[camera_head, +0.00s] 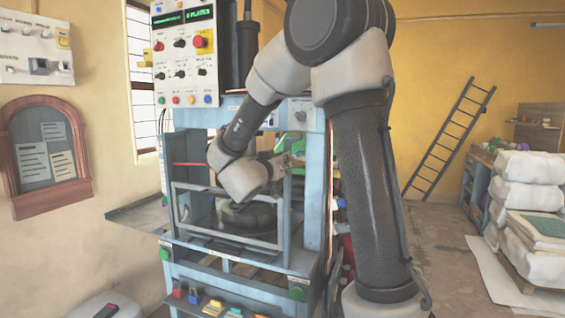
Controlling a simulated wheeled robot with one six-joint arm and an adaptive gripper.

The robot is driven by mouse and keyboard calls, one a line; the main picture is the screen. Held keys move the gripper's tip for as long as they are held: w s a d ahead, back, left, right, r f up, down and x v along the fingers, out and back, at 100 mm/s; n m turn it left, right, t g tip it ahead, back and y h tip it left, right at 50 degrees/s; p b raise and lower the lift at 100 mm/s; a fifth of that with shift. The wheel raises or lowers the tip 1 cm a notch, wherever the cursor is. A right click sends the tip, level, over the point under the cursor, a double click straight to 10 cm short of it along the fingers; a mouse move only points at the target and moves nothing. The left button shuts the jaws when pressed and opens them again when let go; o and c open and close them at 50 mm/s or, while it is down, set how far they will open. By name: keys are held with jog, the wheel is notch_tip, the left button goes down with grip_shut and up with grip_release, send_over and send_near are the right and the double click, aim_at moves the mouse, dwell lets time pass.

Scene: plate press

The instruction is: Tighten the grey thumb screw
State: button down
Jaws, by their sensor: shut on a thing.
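The blue-grey plate press (312,185) stands in the middle, with a barred guard frame (178,215) at its front. My arm bends down over it, and its wrist is in front of the press opening. My gripper (284,163) is a small dark shape pointing right, at the inner side of the press's right post. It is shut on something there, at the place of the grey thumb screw. The screw itself is not distinguishable, being small and covered by the gripper. A dark round part (250,215) sits inside the press, behind the guard frame.
A control panel (185,60) with knobs and a red button stands above the press at left. Small coloured items (213,307) lie at its front edge. Stacked white sacks (525,185) are at the right; a ladder (450,140) leans on the back wall. Floor between is clear.

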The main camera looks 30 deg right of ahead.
jog(key=m, duration=0.5)
jog(key=shift+f+m, duration=0.1)
jog(key=shift+m, duration=0.2)
jog(key=m, duration=1.3)
jog(key=shift+m, duration=0.3)
jog(key=c, duration=1.5)
grip_release()
jog(key=shift+c, duration=0.2)
jog(key=shift+s+a, duration=0.1)
jog(key=shift+a, duration=0.05)
